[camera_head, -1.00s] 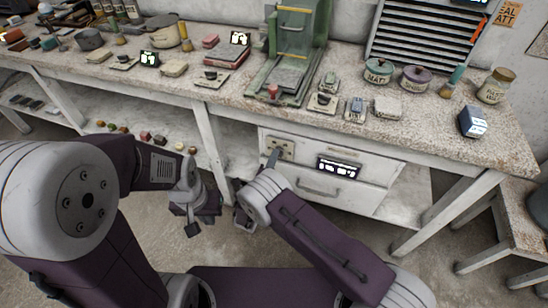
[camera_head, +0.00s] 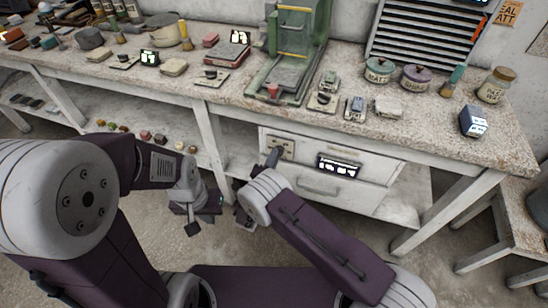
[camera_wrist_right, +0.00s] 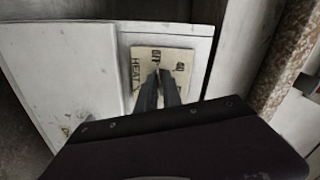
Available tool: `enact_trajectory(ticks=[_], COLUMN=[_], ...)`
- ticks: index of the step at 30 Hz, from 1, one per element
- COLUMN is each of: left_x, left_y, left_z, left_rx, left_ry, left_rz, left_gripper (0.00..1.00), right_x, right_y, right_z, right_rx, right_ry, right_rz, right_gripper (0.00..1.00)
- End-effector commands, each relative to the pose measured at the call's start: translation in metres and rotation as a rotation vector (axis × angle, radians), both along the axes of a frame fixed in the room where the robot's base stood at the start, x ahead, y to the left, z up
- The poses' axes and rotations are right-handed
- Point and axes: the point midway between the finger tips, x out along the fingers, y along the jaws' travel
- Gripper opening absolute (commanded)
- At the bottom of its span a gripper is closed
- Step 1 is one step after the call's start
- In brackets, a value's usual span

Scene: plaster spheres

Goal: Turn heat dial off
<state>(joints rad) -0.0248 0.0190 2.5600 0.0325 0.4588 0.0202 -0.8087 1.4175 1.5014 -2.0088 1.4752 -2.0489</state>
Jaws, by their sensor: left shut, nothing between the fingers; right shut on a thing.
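The heat dial's plate (camera_head: 287,150) is a cream panel on the left of the white cabinet front under the bench. In the right wrist view the plate (camera_wrist_right: 142,57) shows HEAT lettering, a mark that reads like OFF and another smaller mark. My right gripper (camera_head: 273,156) has its fingers against the plate. In the right wrist view its dark fingers (camera_wrist_right: 162,76) are shut on the dial at the plate's middle. The fingers hide the dial, so its pointer cannot be read. My left gripper (camera_head: 193,229) is shut and empty, hanging in front of the bench to the left.
The bench top (camera_head: 440,130) above carries a green press (camera_head: 296,50), jars and small boxes. A lower shelf (camera_head: 95,122) at left holds small items. Floor below is open.

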Motion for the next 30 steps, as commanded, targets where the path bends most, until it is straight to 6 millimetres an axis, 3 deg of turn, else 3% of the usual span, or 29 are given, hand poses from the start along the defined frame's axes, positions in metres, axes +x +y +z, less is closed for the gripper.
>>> enact_trajectory(ticks=[7, 10, 20, 30], left_x=[0.000, 0.000, 0.000, 0.000], left_y=[0.000, 0.000, 0.000, 0.000], left_z=[0.000, 0.000, 0.001, 0.017], left_rx=[0.000, 0.000, 0.000, 0.000], left_ry=[0.000, 0.000, 0.000, 0.000], left_rz=[0.000, 0.000, 0.000, 0.000], left_gripper=[0.00, 0.00, 0.00, 0.00], right_x=[0.000, 0.000, -0.002, -0.066], right_y=[0.000, 0.000, 0.001, 0.023], right_z=[-0.001, -0.001, 0.000, 0.001], right_rx=[-0.002, -0.002, -0.001, -0.002], right_ry=[0.002, 0.002, 0.001, 0.002], right_rz=[0.002, 0.002, 0.001, 0.006], right_gripper=[0.00, 0.32, 0.32, 0.32])
